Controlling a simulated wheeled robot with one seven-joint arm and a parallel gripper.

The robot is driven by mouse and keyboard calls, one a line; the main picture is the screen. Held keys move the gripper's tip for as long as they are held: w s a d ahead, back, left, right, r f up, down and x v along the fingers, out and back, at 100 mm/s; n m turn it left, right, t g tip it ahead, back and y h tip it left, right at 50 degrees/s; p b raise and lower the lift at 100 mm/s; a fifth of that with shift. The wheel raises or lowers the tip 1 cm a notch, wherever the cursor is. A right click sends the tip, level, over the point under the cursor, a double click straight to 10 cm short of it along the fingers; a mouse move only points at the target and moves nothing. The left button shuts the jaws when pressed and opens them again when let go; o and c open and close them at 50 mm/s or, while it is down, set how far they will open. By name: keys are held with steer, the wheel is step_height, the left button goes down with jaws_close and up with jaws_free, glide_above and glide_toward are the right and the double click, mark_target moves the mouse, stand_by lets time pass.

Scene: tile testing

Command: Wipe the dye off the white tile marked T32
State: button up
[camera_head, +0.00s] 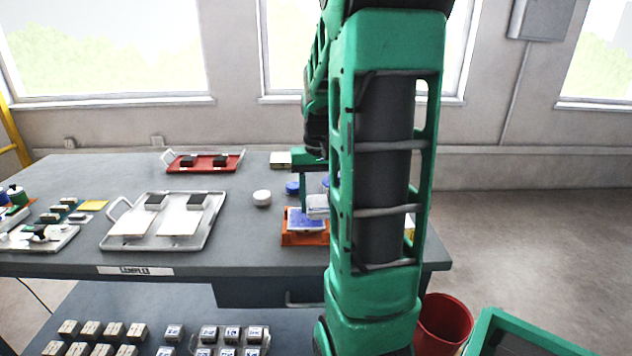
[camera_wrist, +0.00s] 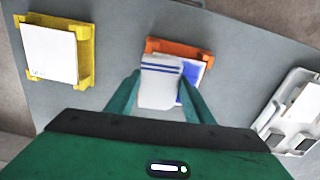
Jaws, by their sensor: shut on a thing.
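My gripper (camera_wrist: 160,80) is shut on a folded white cloth (camera_wrist: 160,88) with blue stripes; the cloth also shows in the head view (camera_head: 317,207). The cloth is over a tile with blue dye (camera_wrist: 191,73) in an orange holder (camera_wrist: 180,46). In the head view the dyed tile (camera_head: 304,218) shows mostly left of the cloth, and the orange holder (camera_head: 292,240) is partly behind my arm. I cannot tell whether the cloth touches the tile. No marking is readable on this tile, which the cloth partly hides.
A white tile (camera_wrist: 48,52) with small unreadable marking sits in a yellow holder (camera_wrist: 86,62). A metal tray (camera_head: 208,240) holds white tiles and dark-topped blocks. A red tray (camera_head: 205,168) lies further back. A round white item (camera_head: 262,198) stands left of my gripper. A red bin (camera_head: 445,320) stands right.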

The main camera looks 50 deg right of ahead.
steer(key=shift+r, duration=2.55)
